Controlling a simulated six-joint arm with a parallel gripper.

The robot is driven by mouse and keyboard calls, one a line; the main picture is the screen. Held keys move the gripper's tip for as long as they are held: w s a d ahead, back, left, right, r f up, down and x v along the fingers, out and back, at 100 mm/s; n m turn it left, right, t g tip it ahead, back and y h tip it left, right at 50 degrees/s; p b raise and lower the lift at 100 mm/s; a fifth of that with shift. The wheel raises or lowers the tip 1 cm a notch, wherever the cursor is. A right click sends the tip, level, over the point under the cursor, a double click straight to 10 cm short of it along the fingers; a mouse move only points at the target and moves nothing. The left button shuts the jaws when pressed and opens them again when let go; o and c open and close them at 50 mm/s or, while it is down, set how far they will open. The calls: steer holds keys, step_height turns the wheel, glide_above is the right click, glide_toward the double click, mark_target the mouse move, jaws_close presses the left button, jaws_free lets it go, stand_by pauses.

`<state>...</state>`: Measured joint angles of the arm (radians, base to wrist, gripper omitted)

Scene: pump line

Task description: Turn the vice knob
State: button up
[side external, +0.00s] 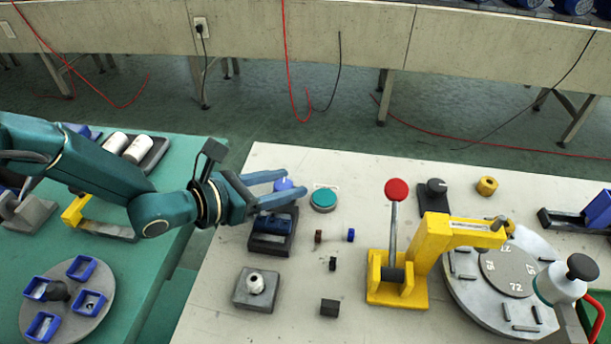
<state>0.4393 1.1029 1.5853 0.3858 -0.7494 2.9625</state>
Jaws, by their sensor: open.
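A blue knob (283,184) shows behind a dark block-shaped vice (268,243) near the left part of the pale table. A blue part (273,224) sits in the top of the vice. My gripper (294,184) is open and reaches in from the left. Its two fingers point right, and in the picture the knob lies between them. I cannot tell whether the fingers are level with the knob or touch it. My gripper's lower finger and body hide part of the knob and the vice's rear.
A teal round button (324,199) stands just right of the fingertips. A yellow lever press (420,260) with a red ball (397,190) stands farther right, beside a grey round plate (503,285). A grey block with a white fitting (256,287) stands in front.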

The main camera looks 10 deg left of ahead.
mark_target(281, 184)
steer(key=shift+v, duration=2.4)
step_height(281, 184, up, 5)
steer(key=shift+r, duration=0.2)
steer(key=f+m+g+h, duration=0.1)
steer(key=w+f+m+g+h, duration=0.1)
steer(key=f+m+g, duration=0.1)
steer(key=a+f+m+g+h, duration=0.1)
steer(key=f, duration=0.1)
steer(key=shift+w+a+f+m+g, duration=0.1)
steer(key=shift+w+a+m+g, duration=0.05)
steer(key=shift+w+m+g, duration=0.2)
steer(key=shift+d+f, duration=0.25)
steer(key=shift+x, duration=2.3)
steer(key=shift+r, duration=0.1)
steer(key=shift+c, duration=0.3)
